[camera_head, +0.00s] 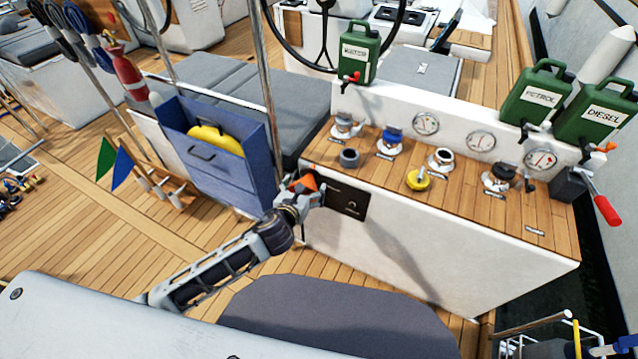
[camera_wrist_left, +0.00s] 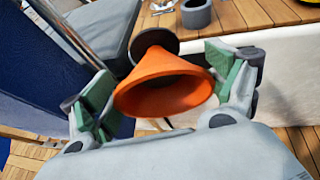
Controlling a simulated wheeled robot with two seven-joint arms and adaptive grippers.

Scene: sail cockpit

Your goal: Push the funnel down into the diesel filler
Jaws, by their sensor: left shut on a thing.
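An orange funnel (camera_head: 305,182) is in my left gripper (camera_head: 303,191), left of the white console's front left edge. In the left wrist view the funnel (camera_wrist_left: 168,80) sits between the green-padded fingers of my left gripper (camera_wrist_left: 168,92), its wide mouth toward the camera. Its spout is hidden. On the console's wooden top, an open filler (camera_head: 440,158) shows a dark mouth, with a yellow cap (camera_head: 418,180) lying in front of it. The filler labels are too small to read, so I cannot tell which is diesel.
A grey cup (camera_head: 349,158), a blue-capped filler (camera_head: 390,138) and a black-capped filler (camera_head: 499,177) stand on the console top. Green cans (camera_head: 536,98) stand along its back. A steel post (camera_head: 265,90) rises behind the left gripper, beside a blue locker (camera_head: 222,170).

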